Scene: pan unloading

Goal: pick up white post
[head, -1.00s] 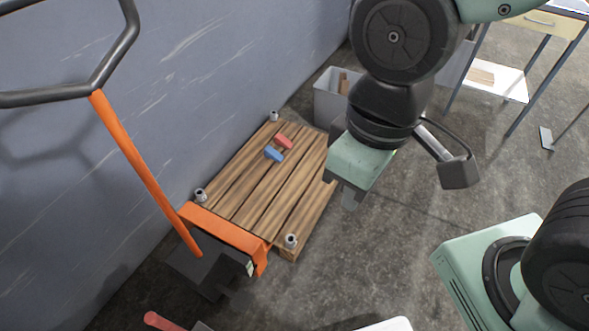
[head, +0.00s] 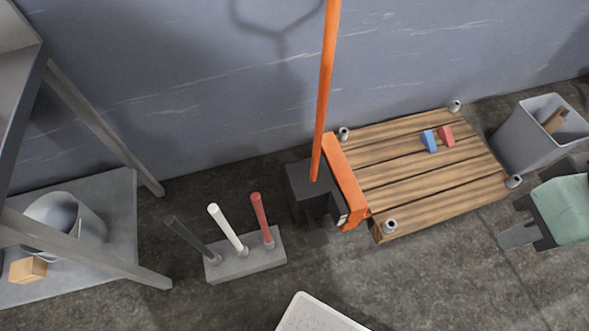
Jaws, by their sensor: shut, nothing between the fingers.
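The white post (head: 226,229) leans slightly in a grey block (head: 250,262) on the floor, left of centre in the head view. It stands between a dark grey post (head: 193,240) and a red post (head: 262,219). My gripper (head: 518,220) is at the right edge, beside the right end of the wooden pallet. It is far to the right of the white post. It is shut and empty.
A wooden pallet (head: 412,168) on an orange pallet truck (head: 346,182) holds a blue block (head: 429,141) and a red block (head: 446,136). A grey bin (head: 541,134) stands at right. A metal table with a low shelf (head: 118,215) is at left. A white perforated surface (head: 312,318) is at bottom.

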